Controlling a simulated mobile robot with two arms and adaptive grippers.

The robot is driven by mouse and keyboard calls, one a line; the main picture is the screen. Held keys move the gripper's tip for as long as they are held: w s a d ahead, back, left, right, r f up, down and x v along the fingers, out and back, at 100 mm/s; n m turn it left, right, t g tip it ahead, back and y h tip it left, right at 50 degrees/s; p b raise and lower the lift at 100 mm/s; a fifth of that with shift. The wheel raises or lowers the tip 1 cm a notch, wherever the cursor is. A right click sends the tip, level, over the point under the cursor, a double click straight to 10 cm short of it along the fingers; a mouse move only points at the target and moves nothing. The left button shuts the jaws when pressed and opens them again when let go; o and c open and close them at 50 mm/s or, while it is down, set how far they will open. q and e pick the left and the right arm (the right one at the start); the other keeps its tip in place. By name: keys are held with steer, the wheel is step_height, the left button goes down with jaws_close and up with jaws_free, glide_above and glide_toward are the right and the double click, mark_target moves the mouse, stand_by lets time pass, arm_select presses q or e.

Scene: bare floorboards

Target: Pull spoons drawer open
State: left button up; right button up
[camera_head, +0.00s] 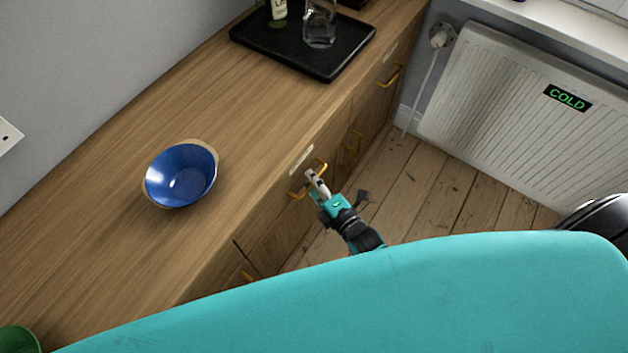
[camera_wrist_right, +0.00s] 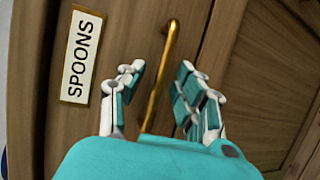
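The spoons drawer is in the front of a wooden sideboard, and its front (camera_wrist_right: 125,50) fills the middle of the right wrist view. A label (camera_wrist_right: 80,56) on it reads SPOONS; the label also shows in the head view (camera_head: 301,157). Its brass handle (camera_wrist_right: 158,80) lies between the fingers of my right gripper (camera_wrist_right: 155,92). The fingers are spread apart, one on each side of the handle, with gaps visible. In the head view my right gripper (camera_head: 314,183) is at this handle (camera_head: 296,191). The drawer looks closed. My left gripper is not in view.
A blue bowl (camera_head: 181,176) stands on the sideboard top (camera_head: 110,150). A black tray (camera_head: 285,54) with a glass jar (camera_head: 320,24) and a bottle is at the back. Another drawer handle (camera_head: 390,76) is farther along. A radiator (camera_head: 510,90) stands beyond the bare floor (camera_head: 430,195).

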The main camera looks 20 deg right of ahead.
jaws_close()
stand_by(0.6)
